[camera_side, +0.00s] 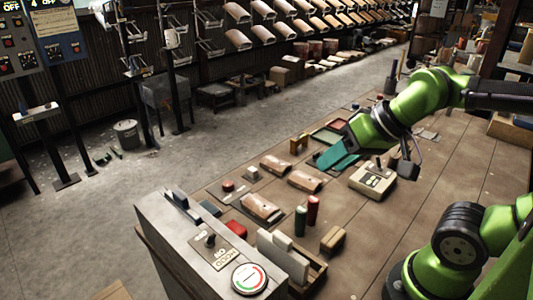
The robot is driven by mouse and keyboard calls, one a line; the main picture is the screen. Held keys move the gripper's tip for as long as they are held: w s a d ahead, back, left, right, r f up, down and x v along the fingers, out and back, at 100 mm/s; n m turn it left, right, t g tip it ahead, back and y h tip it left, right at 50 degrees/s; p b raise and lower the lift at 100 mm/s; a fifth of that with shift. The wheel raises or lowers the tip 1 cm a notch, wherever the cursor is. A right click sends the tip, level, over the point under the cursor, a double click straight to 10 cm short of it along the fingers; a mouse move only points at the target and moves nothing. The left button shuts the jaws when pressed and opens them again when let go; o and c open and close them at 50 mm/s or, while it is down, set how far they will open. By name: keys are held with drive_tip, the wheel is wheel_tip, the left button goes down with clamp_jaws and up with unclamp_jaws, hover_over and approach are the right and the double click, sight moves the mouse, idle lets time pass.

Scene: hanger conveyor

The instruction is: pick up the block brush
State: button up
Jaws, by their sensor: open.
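I cannot tell for sure which thing is the block brush. One candidate is a small brown block (299,143) on the wooden table (405,228), just left of my gripper. Another is a tan block (333,239) nearer the front, beside the red and green cylinders. My gripper (327,160) reaches down and left from the green arm over the middle of the table. Its teal fingers look open, with nothing visible between them. It is apart from both blocks. The exact gap between the fingertips is hard to see from this side.
Several curved wooden pieces (305,181) lie left of and below my gripper. A beige box (372,181) with a knob stands to its right. Red (313,210) and green (300,221) cylinders stand upright. A grey control box (213,249) fills the front.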

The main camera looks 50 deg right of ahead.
sight(333, 235)
idle(0.4)
drive_tip(key=o, duration=1.1)
drive_tip(key=shift+f, duration=0.1)
drive_tip(key=w+d+f+n+g+h, duration=0.2)
drive_tip(key=w+d+f+n+g, duration=0.2)
drive_tip(key=w+f+g, duration=0.55)
drive_tip(key=s+f+g, duration=0.1)
drive_tip(key=s+f, duration=0.3)
drive_tip(key=s+f+g, duration=0.1)
drive_tip(key=s+f, duration=0.2)
drive_tip(key=f, duration=0.1)
drive_tip(key=shift+s+a+f, duration=0.1)
drive_tip(key=shift+s+f, duration=0.3)
drive_tip(key=shift+a+x, duration=0.1)
drive_tip(key=shift+x, duration=1.3)
drive_tip(key=shift+a+x, duration=0.15)
drive_tip(key=shift+x, duration=1.25)
